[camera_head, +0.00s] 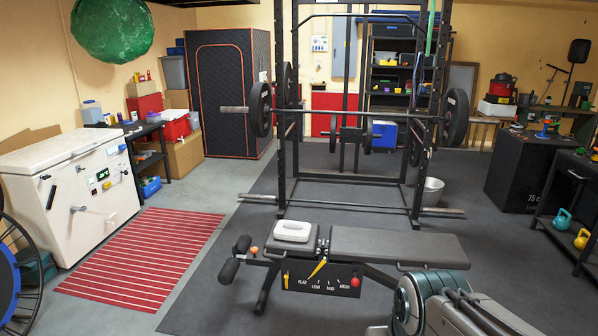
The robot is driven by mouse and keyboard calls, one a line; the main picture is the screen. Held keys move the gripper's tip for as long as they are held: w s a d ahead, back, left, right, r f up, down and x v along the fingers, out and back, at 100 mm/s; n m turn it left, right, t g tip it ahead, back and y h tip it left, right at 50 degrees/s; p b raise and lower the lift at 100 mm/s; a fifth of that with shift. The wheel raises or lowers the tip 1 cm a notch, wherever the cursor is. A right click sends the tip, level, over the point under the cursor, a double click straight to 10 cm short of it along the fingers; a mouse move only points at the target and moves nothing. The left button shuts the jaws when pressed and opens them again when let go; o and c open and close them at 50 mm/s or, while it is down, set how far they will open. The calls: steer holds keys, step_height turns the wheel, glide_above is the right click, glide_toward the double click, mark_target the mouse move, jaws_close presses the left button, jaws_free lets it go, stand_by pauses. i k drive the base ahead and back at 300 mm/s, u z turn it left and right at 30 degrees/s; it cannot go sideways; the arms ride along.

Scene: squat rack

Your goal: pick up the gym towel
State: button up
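A white, folded item that looks like the gym towel (292,231) lies on the left end of the black weight bench (390,244), on the seat pad. It is flat and compact, and nothing covers it. Part of my arm shows at the lower right, in front of the bench's right end. My gripper's fingers are not visible, so its place relative to the towel cannot be seen.
The squat rack (282,160) with a loaded barbell (350,112) stands behind the bench. Foam rollers (236,262) stick out at the bench's left. A red striped mat (145,255) and white chest freezer (70,190) are at left. Floor around the bench is mostly clear.

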mark_target(289, 230)
steer(key=i, duration=1.6)
steer(key=u, duration=0.3)
steer(key=i, duration=1.5)
steer(key=u, duration=0.15)
